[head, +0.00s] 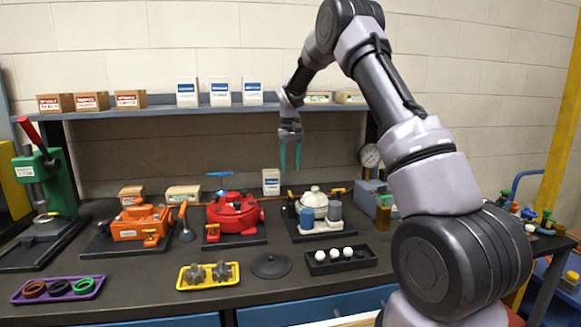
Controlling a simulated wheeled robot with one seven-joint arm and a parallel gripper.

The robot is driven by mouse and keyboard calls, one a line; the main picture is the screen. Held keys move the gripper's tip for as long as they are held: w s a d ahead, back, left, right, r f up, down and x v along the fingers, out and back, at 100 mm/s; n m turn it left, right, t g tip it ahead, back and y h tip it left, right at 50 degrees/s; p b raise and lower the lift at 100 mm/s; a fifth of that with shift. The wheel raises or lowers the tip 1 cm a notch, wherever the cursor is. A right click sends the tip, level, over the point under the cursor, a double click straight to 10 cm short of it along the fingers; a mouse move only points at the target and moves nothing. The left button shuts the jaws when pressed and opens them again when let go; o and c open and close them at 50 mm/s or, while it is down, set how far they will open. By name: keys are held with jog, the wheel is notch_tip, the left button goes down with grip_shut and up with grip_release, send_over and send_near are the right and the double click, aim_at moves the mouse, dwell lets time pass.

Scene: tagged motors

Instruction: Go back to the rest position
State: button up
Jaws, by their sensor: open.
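My gripper (290,155) hangs in the air with its teal fingers pointing down, apart and empty. It is above the back of the workbench (215,302), in front of the wall shelf. On the bench stand an orange motor (140,225), a red round motor (235,213) and a white-domed unit (314,203), each on a dark plate. The gripper is above and between the red motor and the white-domed unit, touching neither. My arm rises at the right and hides part of the bench and shelf there.
A shelf (210,108) with several boxes runs along the wall. A green press (48,190) stands at left. Along the front are a purple tray (58,289), a yellow tray (208,276), a dark disc (270,265) and a black tray (340,261) with white balls.

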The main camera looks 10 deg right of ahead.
jog(key=shift+r, duration=0.1)
jog(key=s+d+r+m+t+y, duration=0.1)
jog(key=s+d+r+t, duration=0.1)
jog(key=s+r, duration=0.7)
jog(key=s+d+r+m+t, duration=0.1)
jog(key=s+d+r+t, duration=0.1)
jog(key=s+r, duration=0.8)
jog(key=s+m+t+y, duration=0.1)
jog(key=s+m+t, duration=0.1)
jog(key=s, duration=1.9)
jog(key=shift+s+d+t, duration=0.15)
jog(key=shift+d+t, duration=0.3)
jog(key=shift+t, duration=0.15)
